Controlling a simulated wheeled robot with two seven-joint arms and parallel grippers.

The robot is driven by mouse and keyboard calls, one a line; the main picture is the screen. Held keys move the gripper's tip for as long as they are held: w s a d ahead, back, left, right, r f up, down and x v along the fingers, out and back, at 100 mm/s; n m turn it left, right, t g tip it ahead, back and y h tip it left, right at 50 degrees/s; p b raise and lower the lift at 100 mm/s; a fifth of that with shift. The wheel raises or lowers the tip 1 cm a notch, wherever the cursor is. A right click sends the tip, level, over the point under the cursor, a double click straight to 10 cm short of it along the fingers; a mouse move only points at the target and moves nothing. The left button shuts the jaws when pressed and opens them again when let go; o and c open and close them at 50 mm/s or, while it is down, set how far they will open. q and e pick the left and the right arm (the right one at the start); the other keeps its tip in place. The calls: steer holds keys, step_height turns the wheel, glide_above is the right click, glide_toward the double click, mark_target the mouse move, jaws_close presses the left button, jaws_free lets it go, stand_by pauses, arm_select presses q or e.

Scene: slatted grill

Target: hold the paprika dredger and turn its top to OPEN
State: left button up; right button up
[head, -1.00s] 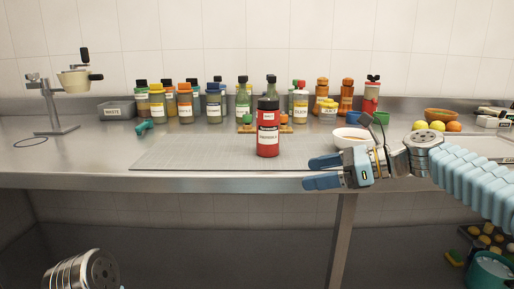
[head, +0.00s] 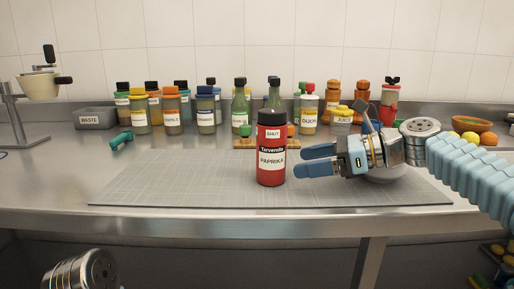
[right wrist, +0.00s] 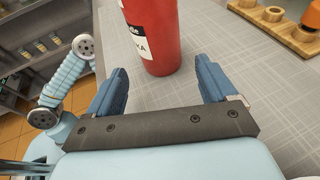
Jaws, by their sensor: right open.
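The paprika dredger (head: 271,160) stands upright on the grey mat. It is a red bottle with a black top; its labels read SHUT and PAPRIKA. In the right wrist view its lower body (right wrist: 153,35) stands ahead of the fingers; its top is out of that view. My right gripper (head: 318,161) is open and empty just right of the dredger, fingers pointing at it. In the right wrist view its two blue fingers (right wrist: 160,85) are spread wide, with the dredger beyond their tips. Of my left arm only a link shows at the lower left; its gripper is out of view.
The grey mat (head: 130,185) is clear left of the dredger. Several spice bottles (head: 172,110) and a waste bin (head: 94,118) stand at the back. A wooden holder (right wrist: 275,18) shows in the right wrist view.

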mark_target(276, 167)
steer(key=x, duration=0.6)
steer(key=shift+a+p, duration=0.2)
steer(key=shift+p, duration=0.15)
steer(key=shift+w+a+f, duration=0.25)
steer(key=shift+a+f, duration=0.05)
steer(key=shift+a, duration=0.25)
steer(key=shift+c, duration=0.2)
steer(key=c, duration=0.9)
steer(key=shift+c, duration=0.2)
